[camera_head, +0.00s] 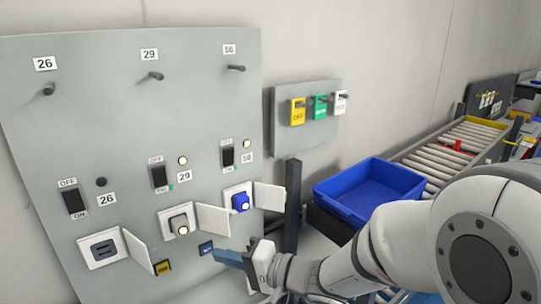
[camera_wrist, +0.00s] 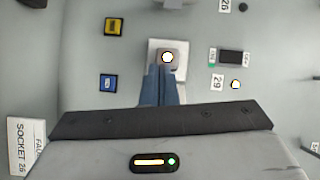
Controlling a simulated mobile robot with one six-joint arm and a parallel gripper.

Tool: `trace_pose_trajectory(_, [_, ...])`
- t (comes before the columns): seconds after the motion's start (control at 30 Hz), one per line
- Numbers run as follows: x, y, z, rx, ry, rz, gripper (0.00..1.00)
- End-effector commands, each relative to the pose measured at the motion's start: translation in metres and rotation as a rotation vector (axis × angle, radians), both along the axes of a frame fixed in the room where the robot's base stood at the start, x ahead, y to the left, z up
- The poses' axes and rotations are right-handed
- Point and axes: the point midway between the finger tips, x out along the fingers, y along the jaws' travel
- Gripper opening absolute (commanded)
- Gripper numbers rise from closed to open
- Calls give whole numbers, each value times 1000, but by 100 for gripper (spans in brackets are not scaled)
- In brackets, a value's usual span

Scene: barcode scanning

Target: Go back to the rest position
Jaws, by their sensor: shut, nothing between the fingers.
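My gripper (camera_head: 228,260) is shut and empty, in front of the lower part of a grey panel (camera_head: 120,120). In the wrist view its blue fingers (camera_wrist: 159,84) are together, and their tips overlap the socket marked 29. A grey plug (camera_head: 180,224) with a lit dot sits in that socket, and it also shows in the wrist view (camera_wrist: 168,56). Whether the fingertips touch the plug is unclear. A blue plug (camera_head: 240,202) sits in the socket to the right, and the left socket (camera_head: 103,249) is empty. The socket covers stand open.
Switches (camera_head: 159,177) and pegs (camera_head: 152,76) line the panel. Yellow, green and white tags (camera_head: 320,107) hang on a small board. A blue bin (camera_head: 367,189) stands to the right, before a roller conveyor (camera_head: 454,152). A dark post (camera_head: 292,205) stands beside the panel.

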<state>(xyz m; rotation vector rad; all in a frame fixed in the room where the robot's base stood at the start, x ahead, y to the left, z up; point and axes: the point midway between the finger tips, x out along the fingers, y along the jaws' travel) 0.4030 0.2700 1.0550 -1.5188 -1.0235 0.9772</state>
Motion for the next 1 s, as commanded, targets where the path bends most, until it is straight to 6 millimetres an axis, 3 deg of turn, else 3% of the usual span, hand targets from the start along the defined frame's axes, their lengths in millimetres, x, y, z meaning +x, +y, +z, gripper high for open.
trace_pose_trajectory(0.2, [66,-72,-1,-380,-255,-375,0])
trace_pose_trajectory(0.3, [81,-117,-4,-593,-304,-506,0])
trace_pose_trajectory(0.43, [82,-175,-8,-870,-295,-610,0])
trace_pose_trajectory(0.57, [61,-226,-15,-1123,-216,-623,0])
trace_pose_trajectory(0.7, [20,-263,-24,-1332,-81,-528,0])
trace_pose_trajectory(0.83, [-27,-278,-29,-1439,45,-363,0])
trace_pose_trajectory(1.0, [-76,-277,-30,-1464,140,-147,0])
